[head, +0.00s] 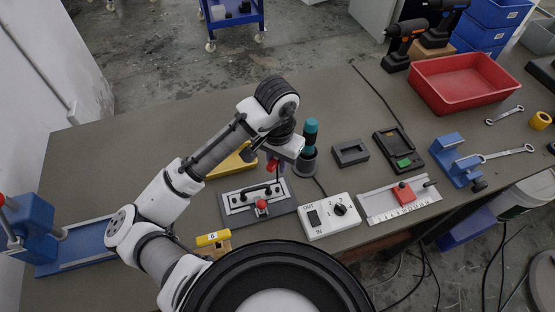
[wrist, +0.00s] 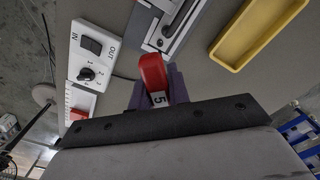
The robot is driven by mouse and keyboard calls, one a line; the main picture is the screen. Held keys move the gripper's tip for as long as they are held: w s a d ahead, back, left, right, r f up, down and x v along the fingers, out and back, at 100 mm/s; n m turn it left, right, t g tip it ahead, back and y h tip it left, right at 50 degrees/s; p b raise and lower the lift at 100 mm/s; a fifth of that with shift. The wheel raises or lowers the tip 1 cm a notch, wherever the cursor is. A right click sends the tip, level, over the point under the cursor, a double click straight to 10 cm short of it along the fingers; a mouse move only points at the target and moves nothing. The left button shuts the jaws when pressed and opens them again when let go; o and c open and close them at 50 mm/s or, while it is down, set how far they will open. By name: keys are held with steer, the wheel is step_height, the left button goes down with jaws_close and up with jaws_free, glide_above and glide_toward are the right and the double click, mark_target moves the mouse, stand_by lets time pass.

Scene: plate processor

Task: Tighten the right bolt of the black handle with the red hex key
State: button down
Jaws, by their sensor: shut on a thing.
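The red hex key (wrist: 152,72), marked 5, is between my gripper's fingers (wrist: 155,90) in the wrist view; its thin shaft is hard to make out. In the head view a bit of its red (head: 272,165) shows under my gripper (head: 280,170), which is above the far right part of a grey plate (head: 283,206). The black handle (head: 257,192) lies along this plate, with a red part (head: 262,205) in front of it. The plate also shows at the top of the wrist view (wrist: 178,25). The right bolt is too small or hidden to tell, and I cannot tell whether the key touches it.
A white control box (head: 328,218) stands right of the plate. A teal-handled tool in a dark holder (head: 311,132) stands close behind my gripper. A yellow tray (head: 232,163) lies behind the plate, partly behind my arm. A yellow piece marked 6 (head: 213,238) is at the front left.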

steer(key=n, duration=0.6)
steer(key=shift+n, duration=0.3)
steer(key=n, duration=0.6)
steer(key=shift+n, duration=0.4)
steer(key=shift+f, duration=0.15)
steer(key=shift+f+b, duration=0.9)
steer(key=shift+f, duration=0.65)
steer(key=shift+f, duration=0.3)
